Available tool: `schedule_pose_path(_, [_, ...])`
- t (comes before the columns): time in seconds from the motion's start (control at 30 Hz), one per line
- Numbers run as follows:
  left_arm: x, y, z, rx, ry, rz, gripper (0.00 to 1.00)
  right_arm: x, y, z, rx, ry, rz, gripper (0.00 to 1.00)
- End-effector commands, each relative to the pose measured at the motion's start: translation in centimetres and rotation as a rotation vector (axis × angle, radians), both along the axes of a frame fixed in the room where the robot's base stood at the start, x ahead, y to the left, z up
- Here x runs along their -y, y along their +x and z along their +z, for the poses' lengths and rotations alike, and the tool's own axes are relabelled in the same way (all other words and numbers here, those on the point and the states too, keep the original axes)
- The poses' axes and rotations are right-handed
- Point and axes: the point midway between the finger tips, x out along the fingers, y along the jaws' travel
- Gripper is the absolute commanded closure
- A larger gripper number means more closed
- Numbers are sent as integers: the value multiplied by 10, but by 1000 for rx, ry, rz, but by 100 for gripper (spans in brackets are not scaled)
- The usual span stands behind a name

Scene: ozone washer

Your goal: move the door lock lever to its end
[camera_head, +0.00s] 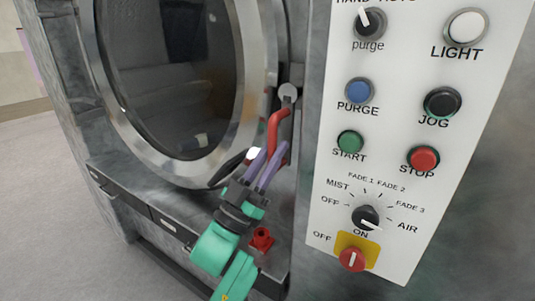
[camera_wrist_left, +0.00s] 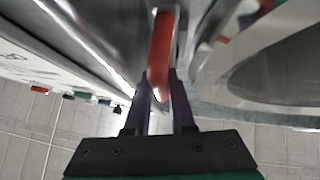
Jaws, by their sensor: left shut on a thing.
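The door lock lever is a red bent handle (camera_head: 275,125) beside the round door's right rim, hanging from a grey pivot (camera_head: 289,92). It also shows in the left wrist view as a red bar (camera_wrist_left: 161,50) that reaches down between the fingers. My left gripper (camera_head: 270,156) comes from below with its purple fingers at the lever's lower end. It is shut on the lever. The fingers and their dark mount fill the lower middle of the left wrist view (camera_wrist_left: 159,92). My right gripper is not in view.
The round glass door (camera_head: 175,65) with its metal rim is left of the lever. A white control panel (camera_head: 330,215) with buttons and knobs is close on the right. A red fitting (camera_head: 262,240) sits below, next to my left arm.

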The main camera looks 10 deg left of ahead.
Motion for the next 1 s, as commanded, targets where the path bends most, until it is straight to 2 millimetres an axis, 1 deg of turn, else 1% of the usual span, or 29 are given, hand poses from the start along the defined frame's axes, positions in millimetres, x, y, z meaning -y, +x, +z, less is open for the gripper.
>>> schedule_pose_path(0.23, [3,-1,1,-13,-36,-1,100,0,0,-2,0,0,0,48])
schedule_pose_path(0.57, [3,-2,1,-12,-39,-2,100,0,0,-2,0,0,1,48])
schedule_pose_path(0.6, [3,-2,1,-12,-39,-2,70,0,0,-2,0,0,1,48])
schedule_pose_path(0.67, [3,-2,1,-12,-39,-2,48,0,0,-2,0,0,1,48])
schedule_pose_path(1.0, [3,-2,-1,-13,-36,1,48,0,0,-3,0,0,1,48])
